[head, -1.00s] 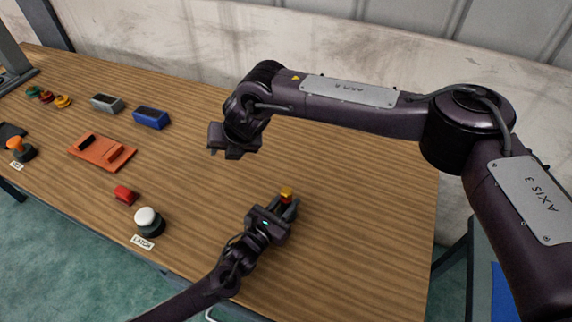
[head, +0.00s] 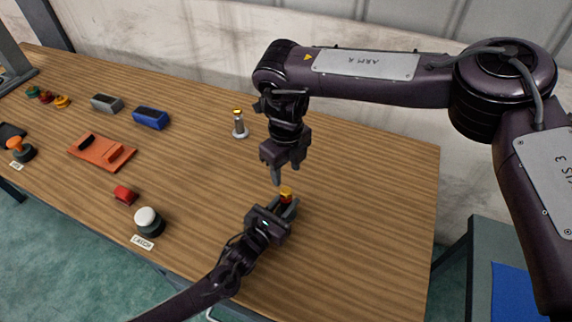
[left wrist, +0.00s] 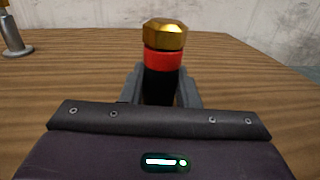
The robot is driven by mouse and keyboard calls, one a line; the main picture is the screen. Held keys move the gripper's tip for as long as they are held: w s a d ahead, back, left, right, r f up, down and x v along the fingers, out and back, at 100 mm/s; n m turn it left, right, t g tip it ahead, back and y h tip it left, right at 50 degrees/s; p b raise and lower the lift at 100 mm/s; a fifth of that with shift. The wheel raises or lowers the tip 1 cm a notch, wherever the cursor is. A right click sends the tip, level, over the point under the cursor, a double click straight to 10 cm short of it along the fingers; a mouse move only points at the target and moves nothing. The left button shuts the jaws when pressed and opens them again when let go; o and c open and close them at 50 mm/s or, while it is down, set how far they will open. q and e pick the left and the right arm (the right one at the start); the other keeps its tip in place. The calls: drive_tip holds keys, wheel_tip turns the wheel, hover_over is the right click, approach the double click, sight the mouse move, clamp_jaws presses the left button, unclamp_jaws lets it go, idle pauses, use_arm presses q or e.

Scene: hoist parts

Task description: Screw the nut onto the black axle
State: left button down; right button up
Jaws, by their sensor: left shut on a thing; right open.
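The black axle (left wrist: 160,84) stands upright between the fingers of my left gripper (head: 284,208), which is shut on it. In the left wrist view a red ring (left wrist: 163,60) is around its upper part. A gold six-sided nut (left wrist: 165,34) sits on top, above the ring; how far it is threaded cannot be seen. In the head view the nut (head: 286,190) shows as a small yellow piece. My right gripper (head: 286,175) is open and empty, pointing down just above the nut, apart from it.
A grey post with a yellow top (head: 239,125) stands behind and left of my right gripper. The table's right side is clear.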

sight(286, 190)
wheel_tip(286, 190, down, 7)
drive_tip(key=shift+f, duration=0.1)
idle(0.3)
